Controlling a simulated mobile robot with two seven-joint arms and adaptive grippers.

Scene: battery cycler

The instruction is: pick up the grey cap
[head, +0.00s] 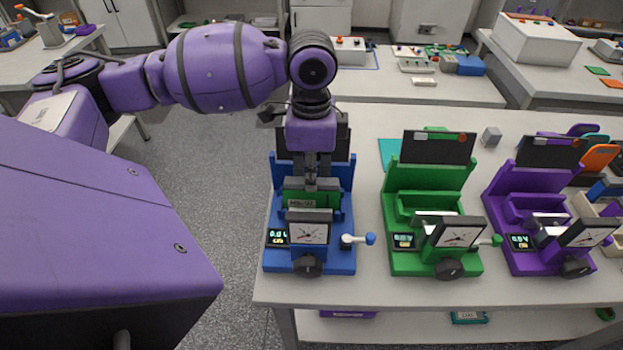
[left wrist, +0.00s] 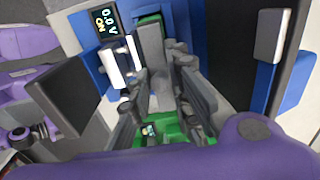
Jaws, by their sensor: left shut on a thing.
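The grey cap (left wrist: 152,62) is a grey bar between the fingers of my left gripper (left wrist: 160,100) in the left wrist view. In the head view, my left gripper (head: 318,180) reaches down into the blue cycler station (head: 345,255), shut on the grey cap, which is partly hidden there. A green block (head: 307,200) with a label sits under the gripper in the station, and green shows on both sides of the cap in the wrist view. I cannot tell whether the cap touches the green block. My right gripper is not in view.
A green station (head: 395,205) and a purple station (head: 500,210) stand to the right on the white table (head: 375,285). A small grey block (head: 490,136) lies behind them. The blue station's display (left wrist: 104,20) and dark panels flank the gripper closely.

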